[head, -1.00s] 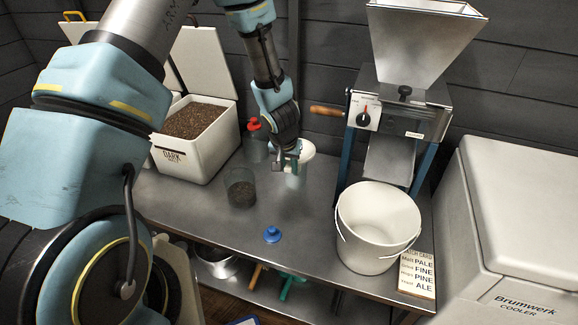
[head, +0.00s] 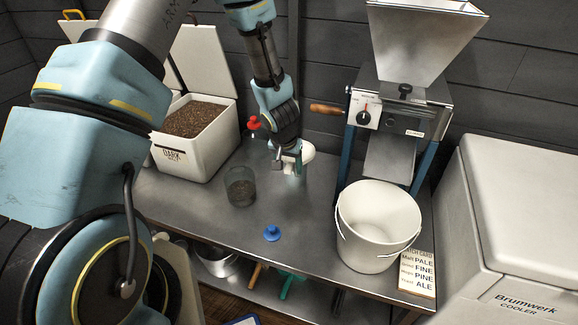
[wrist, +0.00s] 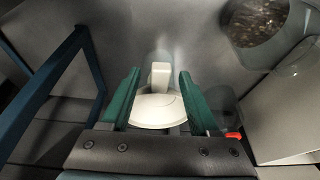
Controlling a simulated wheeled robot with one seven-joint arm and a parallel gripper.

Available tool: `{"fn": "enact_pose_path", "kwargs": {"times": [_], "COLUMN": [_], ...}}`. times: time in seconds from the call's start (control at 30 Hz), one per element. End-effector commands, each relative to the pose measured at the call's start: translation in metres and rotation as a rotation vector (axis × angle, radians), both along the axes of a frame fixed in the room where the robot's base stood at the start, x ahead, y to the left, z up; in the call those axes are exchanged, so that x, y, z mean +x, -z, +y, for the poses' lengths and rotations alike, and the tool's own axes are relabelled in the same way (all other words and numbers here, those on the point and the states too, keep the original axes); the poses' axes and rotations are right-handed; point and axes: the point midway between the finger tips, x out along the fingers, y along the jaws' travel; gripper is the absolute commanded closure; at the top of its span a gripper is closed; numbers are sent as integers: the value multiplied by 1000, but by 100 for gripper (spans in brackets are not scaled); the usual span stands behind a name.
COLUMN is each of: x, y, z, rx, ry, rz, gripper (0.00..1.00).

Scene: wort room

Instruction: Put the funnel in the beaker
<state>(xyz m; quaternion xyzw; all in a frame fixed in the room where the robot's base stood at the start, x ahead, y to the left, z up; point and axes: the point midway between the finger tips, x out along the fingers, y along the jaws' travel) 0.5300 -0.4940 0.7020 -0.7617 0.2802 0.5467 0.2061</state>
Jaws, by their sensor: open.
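A white, round-rimmed thing with a block-like tab, seemingly the funnel, shows in the head view (head: 308,152) just behind and right of my gripper (head: 287,163). In the wrist view the white funnel (wrist: 158,112) lies between my two green fingers (wrist: 160,78), its tab toward the fingertips. The fingers stand apart, with gaps beside the tab. A clear glass beaker (head: 240,188) with dark grains stands on the steel table, front-left of my gripper. Its top shows in the wrist view (wrist: 256,28). I cannot tell what is under the funnel.
A small blue piece (head: 272,233) lies near the table's front edge. A red-topped item (head: 254,123) is left of my gripper. A grain box (head: 190,150) stands left, a white bucket (head: 378,225) and a mill (head: 395,125) right. The table (head: 215,215) is clear around the beaker.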

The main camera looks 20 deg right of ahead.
Motion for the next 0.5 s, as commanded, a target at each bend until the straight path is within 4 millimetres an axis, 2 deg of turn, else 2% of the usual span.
{"fn": "enact_pose_path", "kwargs": {"times": [0.17,0.5], "x": [-5,-21], "y": [-23,-85], "z": [3,16], "rx": [0,-1], "ry": [3,4], "rz": [-4,-3], "gripper": [38,38]}}
